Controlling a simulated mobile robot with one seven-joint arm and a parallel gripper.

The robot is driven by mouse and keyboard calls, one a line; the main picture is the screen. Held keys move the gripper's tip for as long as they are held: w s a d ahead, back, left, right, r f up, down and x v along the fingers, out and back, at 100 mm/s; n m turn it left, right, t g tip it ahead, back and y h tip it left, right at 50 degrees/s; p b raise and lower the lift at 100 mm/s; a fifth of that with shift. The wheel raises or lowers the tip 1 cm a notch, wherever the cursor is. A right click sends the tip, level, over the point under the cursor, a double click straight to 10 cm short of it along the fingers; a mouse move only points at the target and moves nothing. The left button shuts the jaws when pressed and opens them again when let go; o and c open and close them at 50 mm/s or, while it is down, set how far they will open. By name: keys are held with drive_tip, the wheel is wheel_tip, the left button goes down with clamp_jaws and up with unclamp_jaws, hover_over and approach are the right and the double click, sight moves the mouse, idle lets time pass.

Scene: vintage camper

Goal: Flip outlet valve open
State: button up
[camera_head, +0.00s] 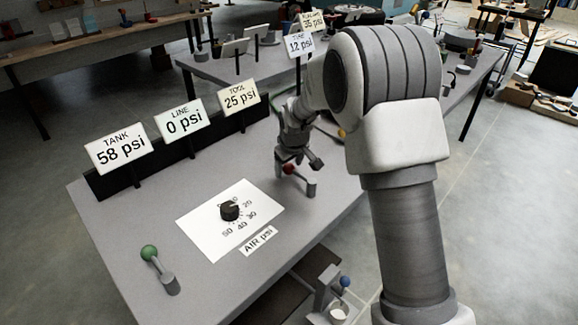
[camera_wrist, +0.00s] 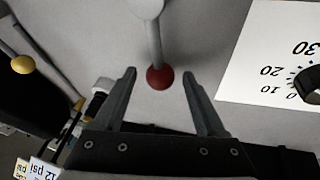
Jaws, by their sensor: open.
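A lever with a red ball knob (camera_head: 289,170) stands on the grey bench, right of the dial card; no label naming it outlet valve is readable. In the wrist view the red knob (camera_wrist: 160,78) lies between my two fingertips, with a gap on both sides. My gripper (camera_head: 302,160) is open around the knob, and it also shows in the wrist view (camera_wrist: 158,75). A second lever with a green ball knob (camera_head: 149,252) stands at the bench's front left.
A black dial (camera_head: 230,210) sits on a white card near the bench middle. Signs read TANK 58 psi (camera_head: 120,148), LINE 0 psi (camera_head: 184,120) and TOOL 25 psi (camera_head: 239,96). A yellow-knobbed lever (camera_wrist: 22,65) is at the wrist view's left.

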clamp_jaws()
idle(1.4)
